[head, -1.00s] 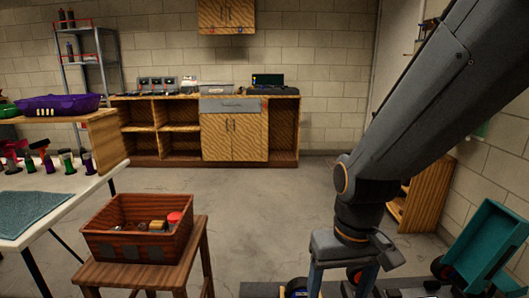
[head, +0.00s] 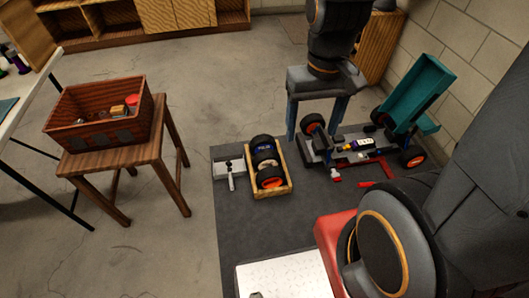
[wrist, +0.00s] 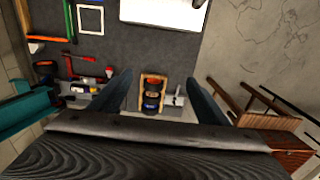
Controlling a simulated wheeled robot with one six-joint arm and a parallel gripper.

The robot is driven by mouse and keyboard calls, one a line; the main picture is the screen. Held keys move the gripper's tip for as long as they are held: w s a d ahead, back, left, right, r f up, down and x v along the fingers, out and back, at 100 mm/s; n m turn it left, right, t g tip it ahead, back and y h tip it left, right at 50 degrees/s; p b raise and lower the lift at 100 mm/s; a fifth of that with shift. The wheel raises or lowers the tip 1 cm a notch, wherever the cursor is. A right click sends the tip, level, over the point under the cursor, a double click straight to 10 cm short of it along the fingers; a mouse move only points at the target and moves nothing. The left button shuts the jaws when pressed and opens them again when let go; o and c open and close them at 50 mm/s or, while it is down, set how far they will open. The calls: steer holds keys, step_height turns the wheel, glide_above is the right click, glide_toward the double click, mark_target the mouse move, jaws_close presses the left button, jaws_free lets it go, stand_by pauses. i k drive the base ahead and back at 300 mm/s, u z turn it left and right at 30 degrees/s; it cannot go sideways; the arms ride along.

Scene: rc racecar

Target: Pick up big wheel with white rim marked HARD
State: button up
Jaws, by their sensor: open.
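Several black wheels stand in a row in a small wooden tray (head: 288,186) on the dark mat. A pale rim shows on a wheel near the middle (head: 264,155), and the far wheel (head: 262,142) has blue marks. I cannot read HARD on any of them. My gripper (head: 316,124) is open and empty, above the mat. In the wrist view the tray (wrist: 141,92) shows between the two spread fingers (wrist: 158,82), below and apart from them.
A car chassis (head: 345,148) with orange-rimmed wheels and a teal part (head: 418,95) lies right of the tray. A wooden stool (head: 120,160) with a brown box (head: 65,125) stands left. A white board (head: 285,276) lies nearer. Floor between stool and mat is clear.

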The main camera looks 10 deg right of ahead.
mark_target(266, 158)
steer(key=u, duration=1.2)
steer(key=i, duration=1.05)
steer(key=z, duration=1.8)
